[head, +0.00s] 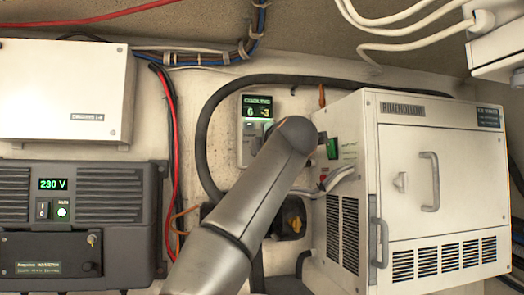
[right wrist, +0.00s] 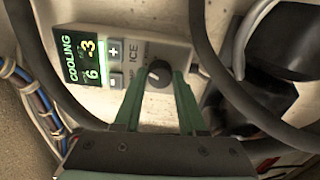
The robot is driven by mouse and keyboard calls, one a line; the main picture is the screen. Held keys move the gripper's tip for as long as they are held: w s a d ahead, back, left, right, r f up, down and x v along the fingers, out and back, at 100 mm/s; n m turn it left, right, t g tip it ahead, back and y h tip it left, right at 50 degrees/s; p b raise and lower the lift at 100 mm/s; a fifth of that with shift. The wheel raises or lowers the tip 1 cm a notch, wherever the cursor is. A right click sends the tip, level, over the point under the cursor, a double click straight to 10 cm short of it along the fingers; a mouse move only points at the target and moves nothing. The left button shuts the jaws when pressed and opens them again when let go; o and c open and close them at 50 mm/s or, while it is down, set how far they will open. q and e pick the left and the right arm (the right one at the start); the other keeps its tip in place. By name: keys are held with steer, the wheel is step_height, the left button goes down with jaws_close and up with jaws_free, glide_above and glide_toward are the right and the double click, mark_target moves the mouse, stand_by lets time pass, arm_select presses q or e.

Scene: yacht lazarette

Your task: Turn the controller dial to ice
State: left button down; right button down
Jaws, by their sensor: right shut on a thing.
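The controller (head: 248,152) is a light box on the back wall in the head view, with a green-lit display (head: 257,108). In the right wrist view the display (right wrist: 80,58) reads COOLING with 6 and -3, beside plus and minus buttons. The dark round dial (right wrist: 158,76) is next to an ICE label (right wrist: 134,54). A small light mark shows on the dial; its exact direction is hard to tell. My right gripper (right wrist: 158,73) has its green fingers closed on either side of the dial. My arm hides the dial in the head view. My left gripper is out of view.
A white cabinet (head: 444,130) with a handled door stands close on the right. A dark 230 V unit (head: 80,215) and a white box (head: 62,90) are on the left. A black hose (head: 202,130) loops around the controller. Red and blue cables run nearby.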

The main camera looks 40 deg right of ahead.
steer(key=shift+c, duration=2.4)
jaws_free()
arm_select(q)
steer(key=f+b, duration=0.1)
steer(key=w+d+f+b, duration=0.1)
steer(key=b, duration=0.1)
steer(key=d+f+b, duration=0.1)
steer(key=b, duration=0.1)
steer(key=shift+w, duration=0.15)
arm_select(e)
steer(key=v, duration=1.2)
steer(key=shift+s, duration=0.3)
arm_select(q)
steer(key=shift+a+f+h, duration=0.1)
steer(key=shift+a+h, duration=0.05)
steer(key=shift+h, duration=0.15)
arm_select(e)
steer(key=shift+a, duration=0.1)
